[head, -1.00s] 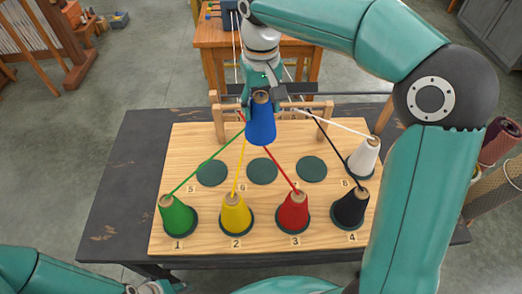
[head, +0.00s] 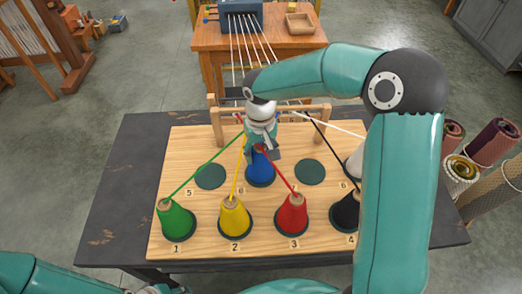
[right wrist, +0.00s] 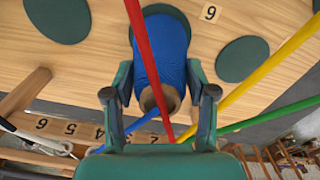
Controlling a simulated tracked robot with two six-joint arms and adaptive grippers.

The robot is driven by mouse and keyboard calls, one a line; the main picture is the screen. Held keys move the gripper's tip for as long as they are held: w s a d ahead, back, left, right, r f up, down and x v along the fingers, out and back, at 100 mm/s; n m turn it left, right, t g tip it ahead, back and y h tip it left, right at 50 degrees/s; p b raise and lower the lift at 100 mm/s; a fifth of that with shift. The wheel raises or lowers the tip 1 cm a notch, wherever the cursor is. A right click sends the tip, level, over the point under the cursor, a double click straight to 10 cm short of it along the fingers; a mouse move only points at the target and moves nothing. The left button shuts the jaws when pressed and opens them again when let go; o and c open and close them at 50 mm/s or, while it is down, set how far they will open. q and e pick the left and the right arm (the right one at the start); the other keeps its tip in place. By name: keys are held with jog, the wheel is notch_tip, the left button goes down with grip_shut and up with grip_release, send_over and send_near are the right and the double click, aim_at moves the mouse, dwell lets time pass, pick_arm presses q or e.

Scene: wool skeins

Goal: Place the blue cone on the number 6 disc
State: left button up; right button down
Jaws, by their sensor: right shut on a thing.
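The blue cone (head: 260,170) stands upright in the middle of the back row. Its base is within the dark green number 6 disc (head: 262,185), whose rim shows around it; I cannot tell for sure whether it touches. The number 6 label also shows beside the disc in the right wrist view (right wrist: 210,12). My right gripper (head: 261,143) is above the cone, its fingers shut on the narrow top, seen from close in the right wrist view (right wrist: 160,100). Only part of my left arm shows at the lower left; its gripper is out of view.
Green (head: 178,220), yellow (head: 234,217), red (head: 291,215) and black (head: 344,212) cones stand in the front row. Bare discs lie left (head: 210,176) and right (head: 311,172) of the blue cone. Coloured yarns run back to a wooden frame (head: 216,125), close around my gripper.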

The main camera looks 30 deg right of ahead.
jog(key=shift+c, duration=1.7)
grip_release()
jog(key=shift+s, duration=0.1)
jog(key=shift+r, duration=0.15)
notch_tip(320, 180, up, 12)
jog(key=shift+f, duration=0.1)
